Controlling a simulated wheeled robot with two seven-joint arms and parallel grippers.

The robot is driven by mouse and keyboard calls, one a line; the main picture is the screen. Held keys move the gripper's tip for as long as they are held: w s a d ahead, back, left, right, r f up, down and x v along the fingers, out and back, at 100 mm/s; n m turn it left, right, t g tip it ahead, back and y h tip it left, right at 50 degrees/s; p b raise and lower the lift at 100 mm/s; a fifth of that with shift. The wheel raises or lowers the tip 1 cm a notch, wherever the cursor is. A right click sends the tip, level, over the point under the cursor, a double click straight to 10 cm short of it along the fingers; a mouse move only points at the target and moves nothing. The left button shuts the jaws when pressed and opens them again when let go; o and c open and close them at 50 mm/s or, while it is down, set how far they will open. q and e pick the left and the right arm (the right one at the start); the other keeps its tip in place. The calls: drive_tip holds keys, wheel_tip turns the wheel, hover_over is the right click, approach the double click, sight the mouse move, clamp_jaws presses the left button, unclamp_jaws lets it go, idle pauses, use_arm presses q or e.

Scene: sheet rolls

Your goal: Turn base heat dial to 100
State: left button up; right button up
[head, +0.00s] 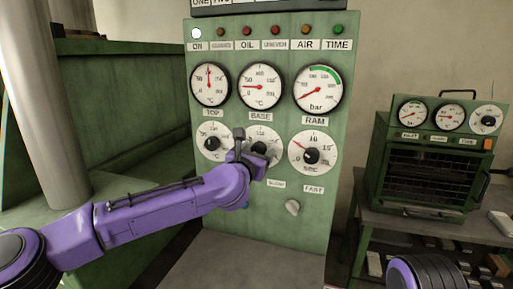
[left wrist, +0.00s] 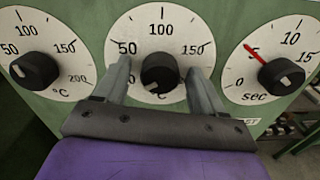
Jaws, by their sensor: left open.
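The base heat dial (head: 264,132) is a white round scale with a black knob, under the BASE label (head: 260,116) on the green panel. My left gripper (head: 247,150) is in front of it and hides part of its scale. In the left wrist view, the black knob (left wrist: 161,72) sits between the two open fingers (left wrist: 158,75), with a visible gap on each side. The scale shows 50, 100 and 150. The knob's pale mark appears at its lower left; its exact reading is unclear. My right gripper is out of view.
The top dial (head: 213,141) is left of the base dial, and the seconds dial (head: 312,151) with a red pointer is right. Gauges (head: 260,86) are above. A speed knob (head: 292,207) is below right. A green oven (head: 428,165) stands on a bench at right.

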use_arm(q)
drive_tip(key=shift+s, duration=0.15)
drive_tip(key=c, duration=1.1)
drive_tip(key=shift+o, duration=0.2)
